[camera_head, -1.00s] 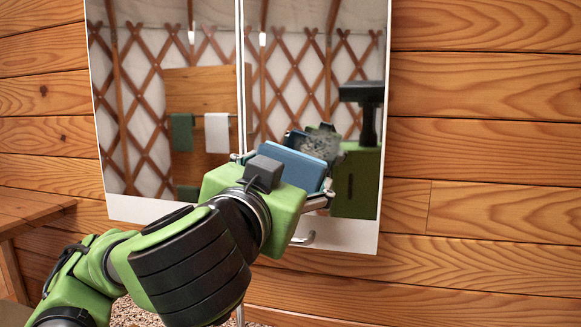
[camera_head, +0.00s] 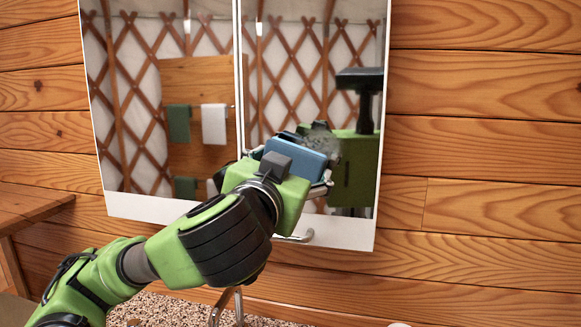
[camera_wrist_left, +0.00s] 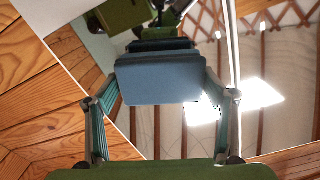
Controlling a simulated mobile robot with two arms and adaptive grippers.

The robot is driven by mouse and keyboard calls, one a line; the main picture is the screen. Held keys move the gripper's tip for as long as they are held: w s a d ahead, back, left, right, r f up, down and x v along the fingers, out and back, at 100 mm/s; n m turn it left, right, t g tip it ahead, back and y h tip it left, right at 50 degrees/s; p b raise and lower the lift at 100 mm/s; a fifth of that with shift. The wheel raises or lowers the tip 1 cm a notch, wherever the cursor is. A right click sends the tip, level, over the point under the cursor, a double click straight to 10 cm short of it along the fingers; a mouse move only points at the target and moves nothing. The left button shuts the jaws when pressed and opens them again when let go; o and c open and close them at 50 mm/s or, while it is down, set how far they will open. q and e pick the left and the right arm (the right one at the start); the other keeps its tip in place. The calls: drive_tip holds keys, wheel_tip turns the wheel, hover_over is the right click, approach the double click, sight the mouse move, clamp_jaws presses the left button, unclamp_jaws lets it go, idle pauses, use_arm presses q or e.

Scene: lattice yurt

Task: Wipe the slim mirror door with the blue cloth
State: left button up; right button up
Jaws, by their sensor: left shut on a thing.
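A white cabinet with two mirror doors hangs on the wall, a left door (camera_head: 150,70) and a right door (camera_head: 300,60). They look alike in width, so I cannot tell which is the slim one. My left gripper (camera_head: 290,170) is shut on the folded blue cloth (camera_head: 298,160) in front of the lower right door. The cloth also shows between the fingers in the left wrist view (camera_wrist_left: 160,80). I cannot tell whether the cloth touches the glass. My right gripper is out of view.
A wooden bench (camera_head: 30,208) stands at the left. A thin metal tap-like pipe (camera_head: 222,303) rises below. The plank wall right of the cabinet is clear.

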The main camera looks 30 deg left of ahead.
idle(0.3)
use_arm(q)
drive_tip(key=shift+b+x, duration=0.4)
drive_tip(key=shift+x, duration=0.6)
